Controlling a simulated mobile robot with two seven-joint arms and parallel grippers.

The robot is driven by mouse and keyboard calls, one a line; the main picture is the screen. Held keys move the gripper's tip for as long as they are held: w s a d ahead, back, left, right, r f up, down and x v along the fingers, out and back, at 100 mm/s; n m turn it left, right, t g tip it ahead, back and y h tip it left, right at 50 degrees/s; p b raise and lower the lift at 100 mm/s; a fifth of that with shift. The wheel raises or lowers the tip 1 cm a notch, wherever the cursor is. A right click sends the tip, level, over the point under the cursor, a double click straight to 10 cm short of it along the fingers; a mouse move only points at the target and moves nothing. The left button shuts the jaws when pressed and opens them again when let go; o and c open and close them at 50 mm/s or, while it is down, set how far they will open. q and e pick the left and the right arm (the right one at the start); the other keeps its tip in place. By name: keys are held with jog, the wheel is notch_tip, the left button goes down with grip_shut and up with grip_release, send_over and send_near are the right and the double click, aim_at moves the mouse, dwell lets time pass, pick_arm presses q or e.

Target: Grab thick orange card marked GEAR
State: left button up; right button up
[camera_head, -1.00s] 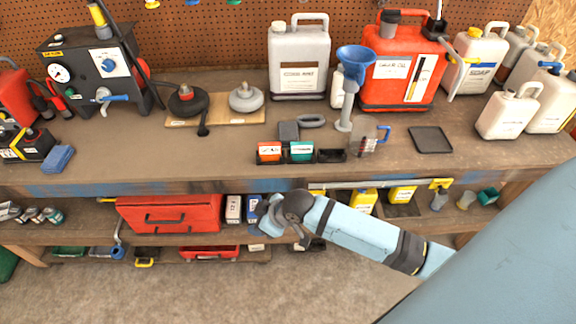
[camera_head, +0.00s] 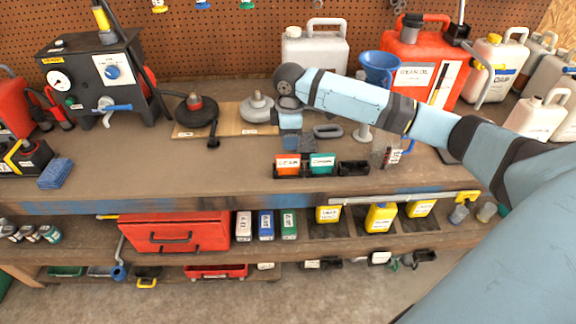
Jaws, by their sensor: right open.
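The thick orange card (camera_head: 287,163) stands upright in a small black holder at the front of the bench. Its white label is too small to read surely. A teal card (camera_head: 322,162) stands beside it on the right. My right gripper (camera_head: 291,126) is in the air behind and above the orange card, pointing down, apart from it. It is open, with nothing seen between its fingers. The left gripper is not in view.
A dark grey block (camera_head: 290,143) and a grey ring (camera_head: 328,131) lie behind the cards. An empty black holder (camera_head: 353,168) is right of the teal card. A blue funnel (camera_head: 378,68) and red canister (camera_head: 425,65) stand at the back right.

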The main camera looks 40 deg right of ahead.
aim_at(288, 156)
jog(key=f, duration=0.9)
jog(key=shift+w+a+f, duration=0.1)
jog(key=shift+w+f, duration=0.1)
grip_shut()
